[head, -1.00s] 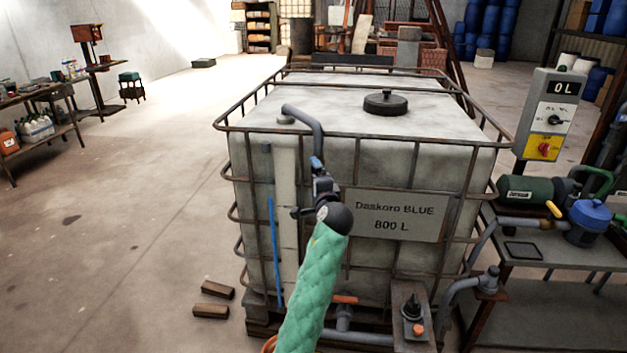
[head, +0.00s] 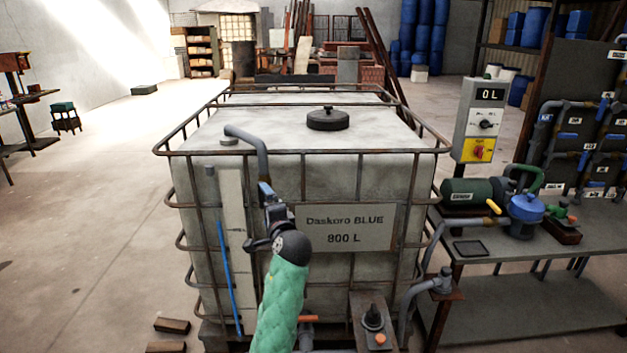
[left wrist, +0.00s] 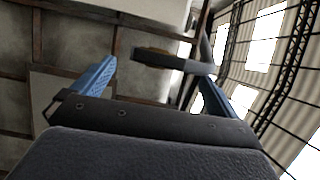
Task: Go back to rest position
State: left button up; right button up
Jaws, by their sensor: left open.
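My left arm, in a green quilted sleeve, rises from the bottom of the head view in front of the white caged vat (head: 385,180) labelled "Daskoro BLUE 800 L". My left gripper (head: 265,188) is at the vat's front, just below the bent grey pipe (head: 250,140) and left of the label plate (head: 345,228). In the left wrist view the two blue fingers of the gripper (left wrist: 160,72) stand wide apart. A dark bar (left wrist: 165,59) shows beyond and between them; I cannot tell whether it touches the right finger. My right gripper is not in view.
A bench (head: 545,270) with a green pump (head: 470,192) stands to the right, below a control box (head: 480,120) reading 0 L. Brown blocks (head: 172,326) lie on the floor at the vat's lower left. The floor to the left (head: 90,230) is clear.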

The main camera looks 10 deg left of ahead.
pick_arm(q)
jog(key=s+d+f+n+g+h, duration=0.2)
jog(key=s+d+f+n+h, duration=0.15)
jog(key=f, duration=0.55)
jog(key=s+d+f+n+g+h, duration=0.2)
jog(key=d+f+n+h, duration=0.15)
jog(key=f, duration=0.55)
jog(key=s+d+f+n+g+h, duration=0.25)
jog(key=d+f, duration=0.25)
jog(key=f, duration=0.4)
jog(key=s+d+f+g+h, duration=0.2)
jog(key=s+f+g, duration=0.1)
jog(key=s+f, duration=1.5)
jog(key=s+f+g, duration=0.1)
jog(key=s+f, duration=0.3)
jog(key=s, duration=0.3)
jog(key=s+a+f+g, duration=0.1)
jog(key=s+f, duration=0.3)
jog(key=s, duration=0.4)
jog(key=s+f+g, duration=0.1)
jog(key=s+f, duration=0.3)
jog(key=s, duration=0.4)
jog(key=shift+a+m+g, duration=0.15)
jog(key=shift+m+g, duration=0.2)
jog(key=shift+m, duration=0.1)
